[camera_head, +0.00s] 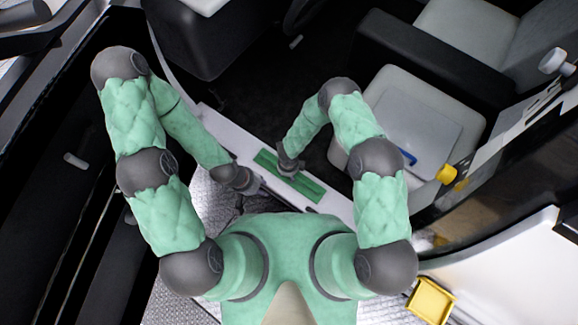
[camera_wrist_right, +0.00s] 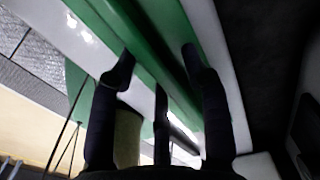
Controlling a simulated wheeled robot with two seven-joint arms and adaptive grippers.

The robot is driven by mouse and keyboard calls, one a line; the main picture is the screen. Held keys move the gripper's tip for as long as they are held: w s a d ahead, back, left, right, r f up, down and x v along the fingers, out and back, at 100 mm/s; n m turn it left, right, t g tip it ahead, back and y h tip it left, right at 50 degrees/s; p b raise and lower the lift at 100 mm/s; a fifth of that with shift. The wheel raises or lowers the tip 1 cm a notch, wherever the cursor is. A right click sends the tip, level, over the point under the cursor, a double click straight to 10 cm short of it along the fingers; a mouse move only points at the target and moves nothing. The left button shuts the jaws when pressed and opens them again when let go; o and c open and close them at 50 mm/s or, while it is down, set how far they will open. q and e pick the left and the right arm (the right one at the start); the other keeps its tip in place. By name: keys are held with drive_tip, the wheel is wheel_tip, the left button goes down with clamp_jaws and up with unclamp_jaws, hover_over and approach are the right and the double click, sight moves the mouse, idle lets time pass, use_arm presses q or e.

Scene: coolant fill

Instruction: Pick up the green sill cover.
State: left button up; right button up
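The green sill cover (camera_head: 306,186) is a long flat strip lying along the white door sill. My right gripper (camera_head: 289,170) is over its middle in the head view and hides part of it. In the right wrist view the cover (camera_wrist_right: 160,62) runs between the two dark fingers (camera_wrist_right: 157,62), which are spread apart on either side of it. I cannot tell whether they touch it. My left gripper (camera_head: 250,184) is beside the cover's left end, low near the sill; its fingers are too small to read.
The white sill (camera_head: 222,125) extends beyond both ends of the cover. A light seat (camera_head: 425,100) with a grey panel, a blue item (camera_head: 407,156) and a yellow cap (camera_head: 446,174) is to the right. A yellow tray (camera_head: 430,301) is at lower right.

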clamp_jaws()
drive_tip(key=shift+r, duration=0.1)
